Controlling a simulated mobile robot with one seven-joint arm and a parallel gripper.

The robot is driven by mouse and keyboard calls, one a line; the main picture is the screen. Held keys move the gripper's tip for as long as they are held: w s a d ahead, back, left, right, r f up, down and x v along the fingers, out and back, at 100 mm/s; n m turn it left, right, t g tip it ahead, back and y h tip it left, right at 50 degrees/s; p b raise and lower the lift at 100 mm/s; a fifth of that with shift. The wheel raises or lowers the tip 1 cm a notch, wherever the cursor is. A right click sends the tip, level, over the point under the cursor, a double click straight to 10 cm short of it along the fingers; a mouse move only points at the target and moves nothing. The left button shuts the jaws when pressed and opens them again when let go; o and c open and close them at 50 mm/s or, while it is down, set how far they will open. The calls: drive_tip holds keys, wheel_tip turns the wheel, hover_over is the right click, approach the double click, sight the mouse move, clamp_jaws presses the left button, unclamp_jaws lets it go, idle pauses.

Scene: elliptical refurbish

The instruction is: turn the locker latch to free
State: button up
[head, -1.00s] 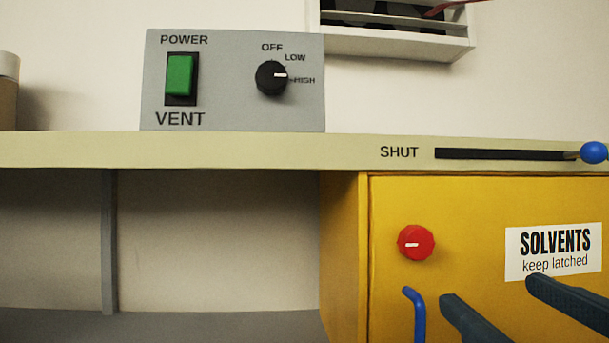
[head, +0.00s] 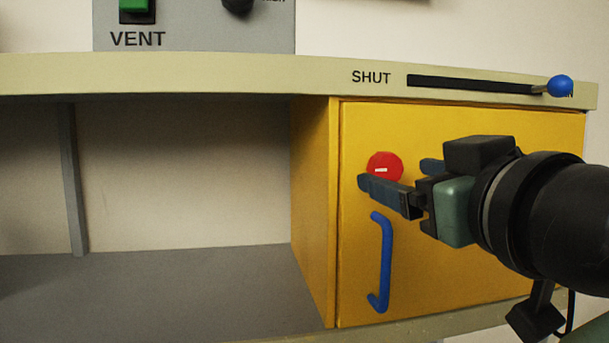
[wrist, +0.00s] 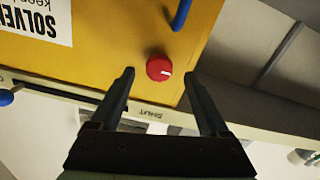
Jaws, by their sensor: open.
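The locker latch is a red round knob (head: 384,165) on the yellow locker door (head: 350,225), with a short white mark that lies about level. My gripper (head: 395,180) is open in front of the door, close to the knob; one finger overlaps the knob's lower edge in the head view. In the wrist view the red knob (wrist: 159,68) shows beyond and between the two open fingertips (wrist: 160,75), with nothing held. Whether a finger touches the knob cannot be told.
A blue handle (head: 383,265) stands out from the door below the knob. A slider with a blue ball (head: 560,86) runs along the bench edge (head: 200,75) above. The vent panel (head: 190,25) stands on the bench. Open shelf room (head: 180,285) lies left of the locker.

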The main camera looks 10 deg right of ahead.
sight(368, 166)
drive_tip(key=shift+w, duration=1.45)
clamp_jaws()
